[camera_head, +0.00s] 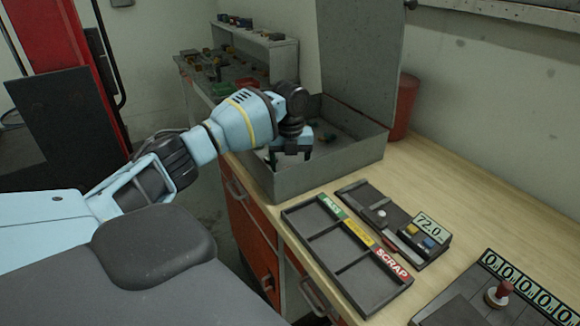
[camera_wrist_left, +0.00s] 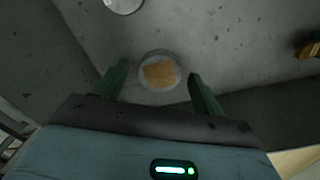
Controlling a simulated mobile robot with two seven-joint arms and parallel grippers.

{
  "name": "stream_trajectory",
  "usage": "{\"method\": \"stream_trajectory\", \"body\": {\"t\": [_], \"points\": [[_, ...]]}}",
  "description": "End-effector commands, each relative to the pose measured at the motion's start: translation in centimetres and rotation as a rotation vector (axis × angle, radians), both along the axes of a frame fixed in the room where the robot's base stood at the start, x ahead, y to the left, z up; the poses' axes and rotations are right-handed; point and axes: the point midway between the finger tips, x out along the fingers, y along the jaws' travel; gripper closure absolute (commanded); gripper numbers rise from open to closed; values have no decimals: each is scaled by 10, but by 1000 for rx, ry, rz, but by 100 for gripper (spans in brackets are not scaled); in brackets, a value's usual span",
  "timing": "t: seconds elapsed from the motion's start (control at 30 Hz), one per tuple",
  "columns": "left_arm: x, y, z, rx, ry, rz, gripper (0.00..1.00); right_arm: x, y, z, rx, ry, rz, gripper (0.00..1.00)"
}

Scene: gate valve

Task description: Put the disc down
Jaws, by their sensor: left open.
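A round grey disc with a rough tan patch on its face (camera_wrist_left: 160,72) appears in the left wrist view against the grey floor of an open metal box (camera_head: 325,175). My left gripper (camera_head: 290,156) is over or inside the left part of this box. Its two dark green fingers are spread, and in the left wrist view the disc shows between their tips (camera_wrist_left: 159,80). I see no finger touching the disc, and cannot tell the gap in height. The disc cannot be made out in the head view. My right gripper is not in view.
The box's raised lid (camera_head: 358,62) stands behind it. A sorting tray (camera_head: 340,250) with a SCRAP label and a gauge unit (camera_head: 400,225) lie in front. Another round pale item (camera_wrist_left: 124,4) shows at the wrist view's top edge. A red bin (camera_head: 403,108) stands at right.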

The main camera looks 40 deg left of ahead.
Motion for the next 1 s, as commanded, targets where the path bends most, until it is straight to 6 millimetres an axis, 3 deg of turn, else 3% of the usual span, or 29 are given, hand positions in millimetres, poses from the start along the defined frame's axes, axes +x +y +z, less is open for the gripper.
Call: {"method": "stream_trajectory", "body": {"t": [0.53, 0.7, 1.0], "points": [[1, 0, 98, -1, -4, 0, 31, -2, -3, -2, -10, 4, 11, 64], [1, 0, 113, -1, -1, 0, 31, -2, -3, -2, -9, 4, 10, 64], [0, 0, 117, 0, 0, 0, 31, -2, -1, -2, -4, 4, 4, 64]]}}
